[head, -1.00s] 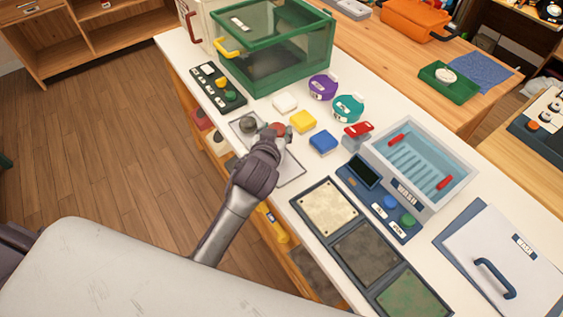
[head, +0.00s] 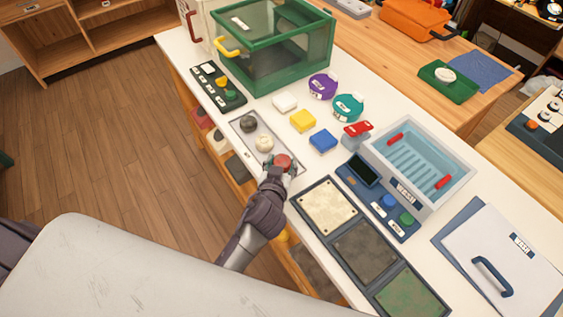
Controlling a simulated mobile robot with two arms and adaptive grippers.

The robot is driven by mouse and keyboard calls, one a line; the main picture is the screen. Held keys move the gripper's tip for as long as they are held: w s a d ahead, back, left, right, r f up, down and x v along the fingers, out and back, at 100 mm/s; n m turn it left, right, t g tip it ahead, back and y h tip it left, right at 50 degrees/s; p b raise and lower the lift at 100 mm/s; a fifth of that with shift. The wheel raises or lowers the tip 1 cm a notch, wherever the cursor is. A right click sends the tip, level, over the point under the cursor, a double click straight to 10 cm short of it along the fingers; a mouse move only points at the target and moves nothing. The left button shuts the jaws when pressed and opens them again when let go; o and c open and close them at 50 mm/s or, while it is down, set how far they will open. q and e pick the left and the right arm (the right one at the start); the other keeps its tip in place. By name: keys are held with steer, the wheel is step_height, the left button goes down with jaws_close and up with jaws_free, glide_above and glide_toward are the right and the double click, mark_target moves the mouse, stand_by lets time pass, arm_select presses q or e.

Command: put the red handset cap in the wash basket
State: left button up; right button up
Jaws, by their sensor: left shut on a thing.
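The red handset cap (head: 283,160) is round and sits between the fingers of my left gripper (head: 281,164), which is shut on it. They are over the near right end of a shallow grey tray (head: 240,123); I cannot tell whether the cap touches the tray. The wash basket (head: 403,156) shows as a ribbed basket with red handles inside a light grey tub of bluish water labelled WASH (head: 384,177), to the right of the gripper. My right gripper is not in view.
A dark grey cap (head: 248,124) and a cream cap (head: 264,143) lie on the tray. White (head: 285,102), yellow (head: 303,121) and blue (head: 323,140) blocks, a red-topped item (head: 357,129) and a control panel (head: 386,205) stand between tray and tub. Textured pads (head: 328,204) lie nearer.

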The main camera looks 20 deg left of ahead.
arm_select(q)
steer(key=shift+f, duration=0.25)
steer(key=o, duration=1)
steer(key=shift+r, duration=0.1)
